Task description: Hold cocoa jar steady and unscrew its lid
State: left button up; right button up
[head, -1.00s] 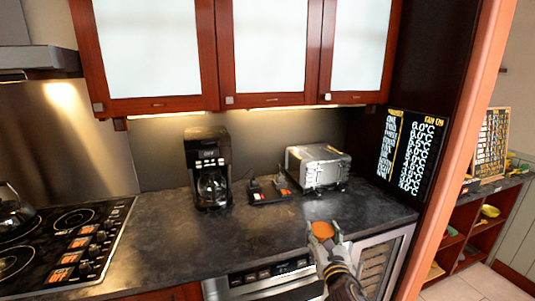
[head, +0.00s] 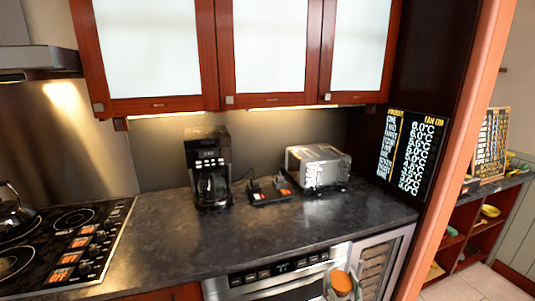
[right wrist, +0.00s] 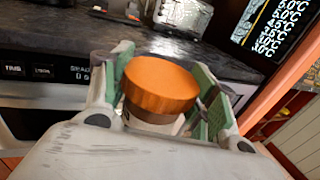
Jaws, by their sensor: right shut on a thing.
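The cocoa jar has an orange lid (head: 341,282) that shows at the bottom of the head view, in front of the counter's front edge. In the right wrist view the orange lid (right wrist: 160,88) sits on the pale jar body (right wrist: 150,122), most of which is hidden. My right gripper (head: 342,288) is shut on the jar, with its green-padded fingers (right wrist: 158,105) on either side, just below and beside the lid. The lid is on the jar, and the jar looks nearly upright. My left gripper is in neither view.
The dark counter (head: 260,231) has free room in its middle. A coffee maker (head: 209,175), a small black stand (head: 268,191) and a silver toaster (head: 318,166) stand at its back. A built-in microwave drawer (head: 277,277) lies below the counter edge. A cooktop (head: 68,243) is at left.

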jog(key=shift+s+f, duration=0.1)
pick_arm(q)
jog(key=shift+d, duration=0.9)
pick_arm(e)
jog(key=shift+a, duration=0.15)
jog(key=shift+s+a+r+n+y, duration=0.1)
jog(key=shift+a+r+n+y, duration=0.15)
jog(key=shift+a+n+y, duration=0.25)
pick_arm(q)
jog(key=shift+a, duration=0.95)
pick_arm(e)
jog(key=s+a+r+n+g+y, duration=0.1)
jog(key=a+r+n+g+y, duration=0.1)
jog(key=a+y, duration=0.3)
jog(key=s+a+r+n+g+y, duration=0.2)
jog(key=a+n+y, duration=0.3)
jog(key=a, duration=0.4)
jog(key=shift+a+r+y, duration=0.3)
jog(key=shift+a+r, duration=0.1)
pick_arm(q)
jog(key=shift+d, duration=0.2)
pick_arm(e)
jog(key=shift+s, duration=0.1)
